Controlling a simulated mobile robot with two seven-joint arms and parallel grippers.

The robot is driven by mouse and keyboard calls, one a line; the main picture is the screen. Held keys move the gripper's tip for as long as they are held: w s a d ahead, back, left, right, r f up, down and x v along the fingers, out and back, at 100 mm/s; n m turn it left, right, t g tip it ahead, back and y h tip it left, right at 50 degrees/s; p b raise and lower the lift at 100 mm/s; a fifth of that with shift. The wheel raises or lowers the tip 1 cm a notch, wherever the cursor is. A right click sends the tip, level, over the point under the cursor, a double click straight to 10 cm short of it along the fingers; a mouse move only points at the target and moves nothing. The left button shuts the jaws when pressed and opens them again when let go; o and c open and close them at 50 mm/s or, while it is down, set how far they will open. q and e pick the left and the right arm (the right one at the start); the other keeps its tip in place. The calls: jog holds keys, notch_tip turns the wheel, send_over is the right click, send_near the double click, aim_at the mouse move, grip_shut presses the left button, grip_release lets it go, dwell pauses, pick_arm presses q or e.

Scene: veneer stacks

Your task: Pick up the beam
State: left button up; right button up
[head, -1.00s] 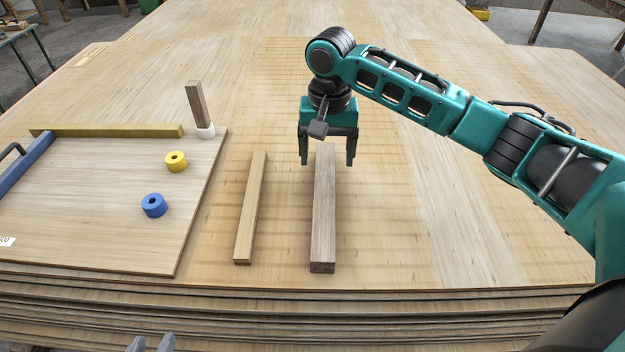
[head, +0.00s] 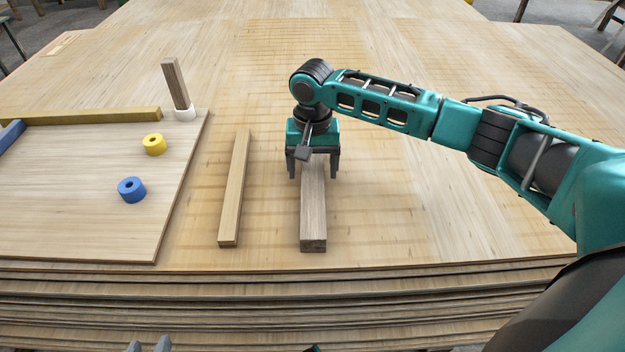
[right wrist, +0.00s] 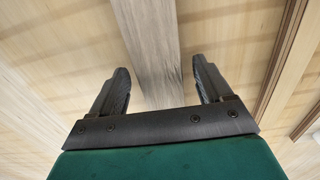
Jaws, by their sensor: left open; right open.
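A thick grey-brown beam (head: 313,215) lies lengthwise on the veneer stack in the head view. A thinner, lighter beam (head: 236,190) lies to its left. My right gripper (head: 313,174) is open over the far part of the thick beam, one finger on each side. In the right wrist view the thick beam (right wrist: 150,40) runs between the open fingers (right wrist: 160,66), with a gap on both sides. Whether the fingertips are down to the beam's height is hard to tell.
A board (head: 80,225) at the left carries a blue ring (head: 132,189), a yellow ring (head: 154,144), a yellow bar (head: 80,116), a blue bar (head: 10,134) and an upright wooden post (head: 174,84) in a white base. The veneer right of the thick beam is clear.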

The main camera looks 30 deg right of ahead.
jog(key=shift+f, duration=0.55)
jog(key=shift+r, duration=0.1)
jog(key=c, duration=1.3)
